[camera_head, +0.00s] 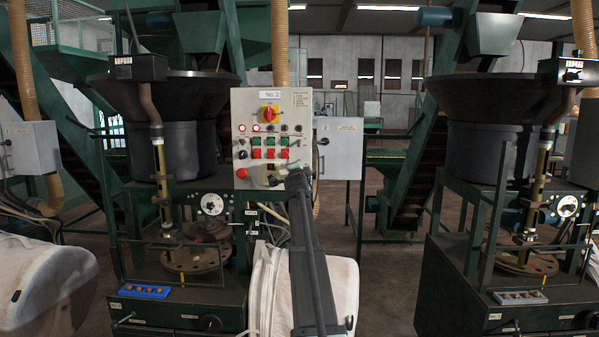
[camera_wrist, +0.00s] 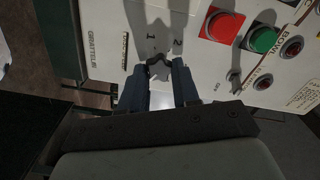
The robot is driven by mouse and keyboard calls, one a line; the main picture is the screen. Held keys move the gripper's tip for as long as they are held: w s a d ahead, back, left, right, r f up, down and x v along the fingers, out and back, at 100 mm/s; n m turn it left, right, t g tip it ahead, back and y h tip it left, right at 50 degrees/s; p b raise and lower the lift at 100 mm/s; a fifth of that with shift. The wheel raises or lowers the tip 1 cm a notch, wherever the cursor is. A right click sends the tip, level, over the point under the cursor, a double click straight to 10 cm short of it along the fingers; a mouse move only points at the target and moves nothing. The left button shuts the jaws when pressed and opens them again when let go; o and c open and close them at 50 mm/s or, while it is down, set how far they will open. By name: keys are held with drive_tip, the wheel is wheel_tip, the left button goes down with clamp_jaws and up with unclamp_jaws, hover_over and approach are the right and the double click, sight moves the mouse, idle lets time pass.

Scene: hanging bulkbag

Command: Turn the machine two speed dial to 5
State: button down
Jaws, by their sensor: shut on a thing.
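The No. 2 control panel (camera_head: 275,105) stands at the middle left in the head view. A white round dial with a dark centre (camera_head: 212,204) is on the machine just left of and below it; its setting is too small to read. My gripper (camera_head: 268,178) is at the panel's lower part. In the wrist view, my gripper's dark fingers (camera_wrist: 162,66) close in at a small dark selector knob between the marks 1 and 2. The fingertips mostly hide the knob, so its pointing direction is unclear. The dial is not in the wrist view.
Red (camera_wrist: 221,25) and green (camera_wrist: 262,39) buttons sit right of my fingers. A red mushroom button (camera_head: 241,173) is at the panel's lower left. White sacks (camera_head: 45,285) hang at the left and beside my arm. Another machine with a white dial (camera_head: 567,206) stands at the right.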

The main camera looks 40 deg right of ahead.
drive_tip(key=c, duration=0.8)
unclamp_jaws()
drive_tip(key=shift+a, duration=0.1)
drive_tip(key=v, duration=1.3)
drive_tip(key=shift+s+a, duration=0.2)
drive_tip(key=shift+s, duration=0.05)
